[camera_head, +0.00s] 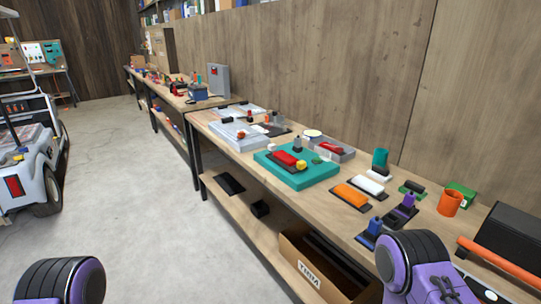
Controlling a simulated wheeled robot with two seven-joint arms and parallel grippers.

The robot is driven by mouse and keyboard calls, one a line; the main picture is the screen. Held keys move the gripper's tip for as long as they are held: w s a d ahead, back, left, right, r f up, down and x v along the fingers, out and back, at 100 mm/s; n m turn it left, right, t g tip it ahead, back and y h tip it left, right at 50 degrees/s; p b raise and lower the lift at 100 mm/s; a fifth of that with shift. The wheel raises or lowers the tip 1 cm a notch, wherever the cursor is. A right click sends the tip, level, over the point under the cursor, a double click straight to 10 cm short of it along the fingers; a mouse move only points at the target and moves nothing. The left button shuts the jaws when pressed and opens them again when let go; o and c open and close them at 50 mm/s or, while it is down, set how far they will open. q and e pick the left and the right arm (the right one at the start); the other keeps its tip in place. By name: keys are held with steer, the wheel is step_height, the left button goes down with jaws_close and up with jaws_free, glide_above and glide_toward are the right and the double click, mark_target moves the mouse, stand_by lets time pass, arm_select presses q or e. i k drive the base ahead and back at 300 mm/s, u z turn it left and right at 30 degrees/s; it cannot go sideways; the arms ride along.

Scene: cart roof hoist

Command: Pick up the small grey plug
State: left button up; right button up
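A small grey upright piece (297,145) stands at the back edge of the teal board (312,180) on the long workbench; it may be the small grey plug, but it is too small to be sure. A red piece (286,158) lies beside it on the board. My purple and black arm links show at the bottom left and bottom right. No fingers of either gripper can be made out, and neither arm visibly touches the grey piece.
The wooden workbench (335,212) also carries an orange block (350,195), a white block (369,185), a purple piece (407,203), a blue piece (374,228) and an orange cup (450,203). A cart (30,165) stands at left. Floor between is clear.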

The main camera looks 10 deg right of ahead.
mark_target(298, 141)
steer(key=u, duration=0.3)
steer(key=k, duration=0.8)
steer(key=u, duration=1)
steer(key=i, duration=2.55)
steer(key=z, duration=0.7)
